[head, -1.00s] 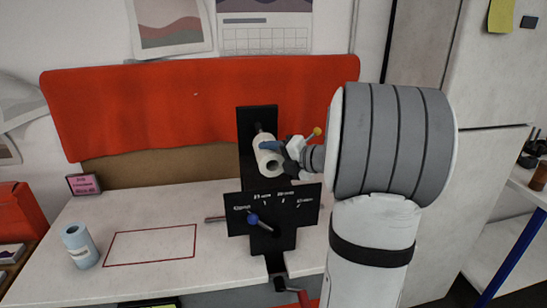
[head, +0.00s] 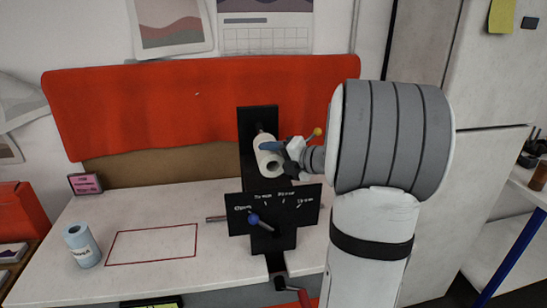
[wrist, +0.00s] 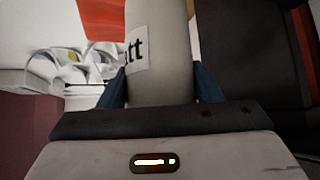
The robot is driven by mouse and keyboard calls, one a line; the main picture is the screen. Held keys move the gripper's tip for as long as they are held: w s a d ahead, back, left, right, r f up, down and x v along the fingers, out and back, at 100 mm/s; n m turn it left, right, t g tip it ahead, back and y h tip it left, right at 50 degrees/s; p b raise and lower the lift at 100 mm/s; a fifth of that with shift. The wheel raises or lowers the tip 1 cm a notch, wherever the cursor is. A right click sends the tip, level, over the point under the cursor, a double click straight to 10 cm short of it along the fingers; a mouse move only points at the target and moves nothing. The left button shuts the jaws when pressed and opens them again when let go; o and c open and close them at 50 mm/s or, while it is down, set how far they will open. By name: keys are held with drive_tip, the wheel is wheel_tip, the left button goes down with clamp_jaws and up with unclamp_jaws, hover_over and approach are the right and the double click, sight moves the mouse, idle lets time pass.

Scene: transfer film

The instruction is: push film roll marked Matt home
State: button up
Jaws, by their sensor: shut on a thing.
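The white film roll (head: 268,158) is at the upper part of a black upright stand (head: 246,128), with its hollow end facing the front. In the wrist view the roll (wrist: 160,60) bears a label ending in "tt". My gripper (head: 281,150) is shut on the roll from the right, and its blue fingers (wrist: 160,88) sit on either side of it. A dark spindle (head: 259,128) shows behind the roll. How far the roll sits on it I cannot tell.
A black plate with white lettering (head: 292,205) and a blue-knobbed lever (head: 254,218) is below the roll. A pale blue roll (head: 82,245) stands at the left, beside an empty red-outlined rectangle (head: 150,244). A pink-faced sign (head: 85,184) stands behind.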

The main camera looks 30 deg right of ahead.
sight(267, 140)
drive_tip(key=shift+w+d+p, duration=0.55)
drive_tip(key=shift+w+p, duration=0.4)
drive_tip(key=shift+w, duration=0.8)
drive_tip(key=shift+w+d+p, duration=0.55)
drive_tip(key=shift+w+p, duration=0.35)
drive_tip(key=shift+w, duration=0.85)
drive_tip(key=shift+w+d+p, duration=0.55)
drive_tip(key=shift+w+p, duration=0.4)
drive_tip(key=shift+w, duration=0.8)
drive_tip(key=shift+s, duration=0.1)
drive_tip(key=shift+s+a, duration=0.5)
drive_tip(key=shift+s, duration=1.15)
drive_tip(key=shift+s+a, duration=0.5)
drive_tip(key=shift+s, duration=1.1)
drive_tip(key=shift+s+a, duration=0.5)
drive_tip(key=shift+s, duration=1.15)
